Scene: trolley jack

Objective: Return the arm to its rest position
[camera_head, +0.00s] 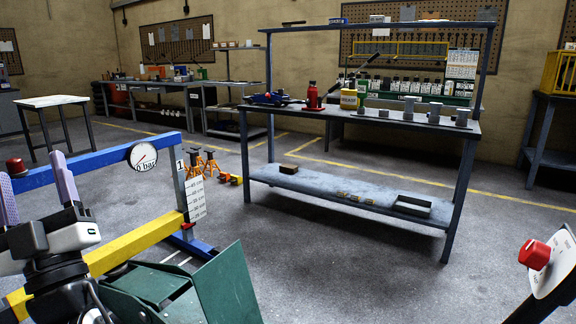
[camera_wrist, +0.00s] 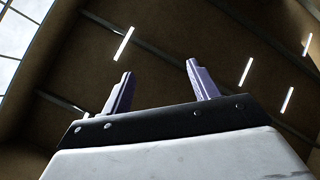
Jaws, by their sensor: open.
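My gripper (camera_head: 35,195) is at the lower left in the head view, with its two purple fingers pointing up and apart. Nothing is between them. In the wrist view my gripper (camera_wrist: 159,88) shows both fingers spread and empty, with only the ceiling and its lamps behind. The gripper appears in front of the blue and yellow frame (camera_head: 120,165), which carries a round gauge (camera_head: 143,157); I cannot tell the gap between them. A small blue trolley jack (camera_head: 265,99) and a red bottle jack (camera_head: 312,97) stand on the workbench, away from my gripper.
The workbench (camera_head: 390,122) stands at centre right with bottles and grey cylinders on top. A green metal box (camera_head: 225,290) is at the lower front. A red knob (camera_head: 534,254) on a panel is at the lower right. Orange stands (camera_head: 195,163) sit on the floor. Floor before the bench is clear.

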